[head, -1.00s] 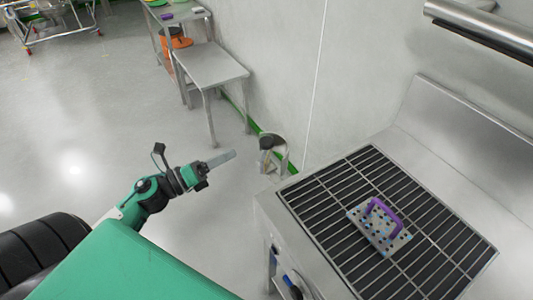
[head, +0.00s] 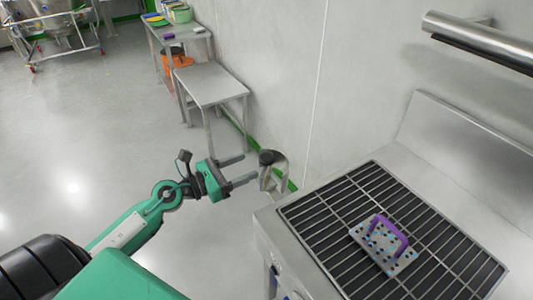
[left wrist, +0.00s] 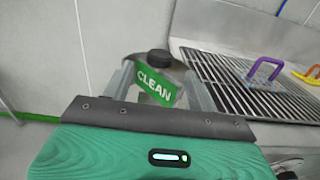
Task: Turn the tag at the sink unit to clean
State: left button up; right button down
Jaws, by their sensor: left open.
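The tag (left wrist: 157,86) shows a green face with the white word CLEAN toward the left wrist camera, tilted a little. A round black knob (left wrist: 158,58) sits above it. In the head view the black knob (head: 268,157) is at the sink unit's near left corner, where the tag's lettering cannot be read. My left gripper (head: 250,166) is open and empty, its two fingers pointing at the tag from the left. In the left wrist view the tag appears between the fingers; the head view shows the fingertips just short of it. My right gripper is not in view.
The steel sink unit (head: 430,141) has a dark grating (head: 330,215) with a purple-handled dotted block (head: 386,245) on it. A steel bar (head: 480,42) is fixed to the wall above. A low steel table (head: 209,83) stands farther back.

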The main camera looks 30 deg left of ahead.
aim_at(260, 160)
pick_arm(q)
jog(key=p+x, duration=0.2)
jog(key=x, duration=0.4)
jog(key=shift+r, duration=0.1)
jog(key=shift+p+x, duration=0.3)
jog(key=shift+x, duration=0.5)
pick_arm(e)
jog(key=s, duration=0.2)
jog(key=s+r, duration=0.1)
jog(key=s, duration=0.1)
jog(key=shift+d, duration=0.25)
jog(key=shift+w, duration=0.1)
